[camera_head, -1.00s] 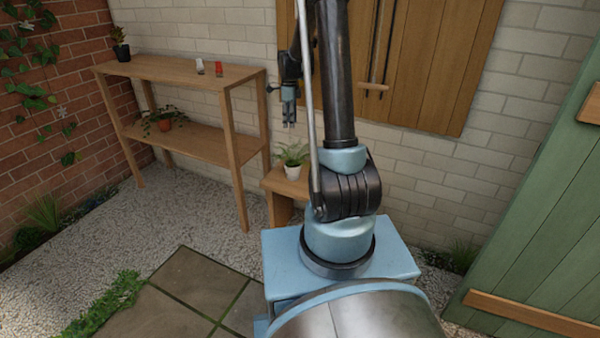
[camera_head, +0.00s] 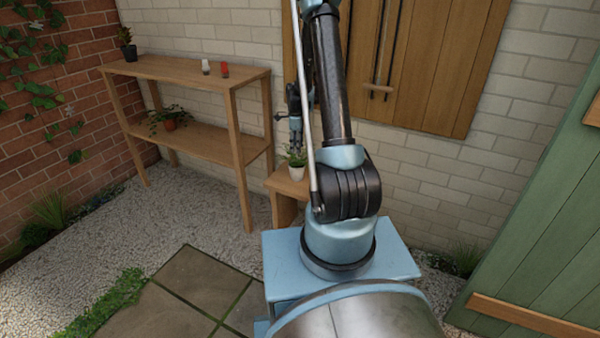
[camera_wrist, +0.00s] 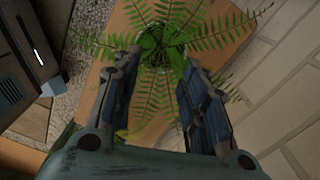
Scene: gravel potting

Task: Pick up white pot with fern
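The white pot with fern (camera_head: 296,171) stands upright on a small wooden stool in the head view, beside the shelf unit. Its green fern fronds (camera_wrist: 160,38) spread over the top of the wrist view, and they hide nearly all of the pot there. My gripper (camera_wrist: 160,72) is open, with its two fingers apart and fern fronds showing between them. In the head view my gripper (camera_head: 296,143) points down just above the plant. I cannot tell whether the fingers touch the fronds.
The wooden stool (camera_head: 279,184) bears the pot, close to the brick wall. A two-tier wooden shelf (camera_head: 190,72) stands to the left, with a fern in a terracotta pot (camera_head: 169,124) on its lower board. Gravel (camera_head: 90,235) lies open in front.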

